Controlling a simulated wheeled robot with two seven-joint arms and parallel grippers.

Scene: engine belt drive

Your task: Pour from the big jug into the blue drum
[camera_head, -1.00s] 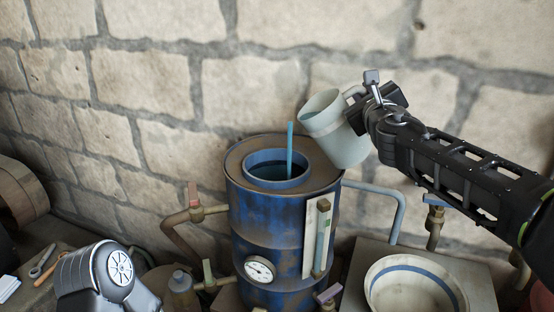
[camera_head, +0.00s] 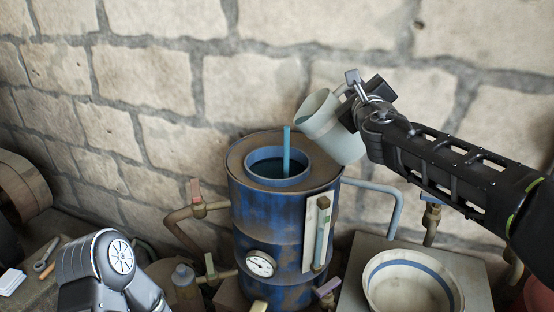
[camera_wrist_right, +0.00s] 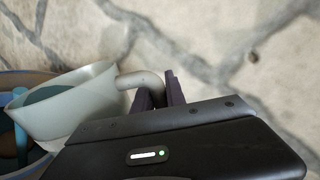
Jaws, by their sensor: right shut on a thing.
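The big jug (camera_head: 335,137) is pale grey-green and hangs tilted to the left, its mouth above the right part of the blue drum's (camera_head: 283,225) rim. The drum is worn blue metal with a round opening in its top and dark liquid inside. A blue upright rod-like shape (camera_head: 286,150) stands in the opening. My right gripper (camera_head: 352,103) is shut on the jug's handle; the wrist view shows its fingers (camera_wrist_right: 158,92) around the handle and dark teal contents in the jug (camera_wrist_right: 90,95). Of my left arm, only a link shows at lower left; its gripper is out of view.
A stone wall rises close behind the drum. A gauge (camera_head: 260,263) and a sight tube (camera_head: 317,234) are on the drum's front, with pipes and valves around it. A bowl with a blue band (camera_head: 410,285) sits on a stand at lower right.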

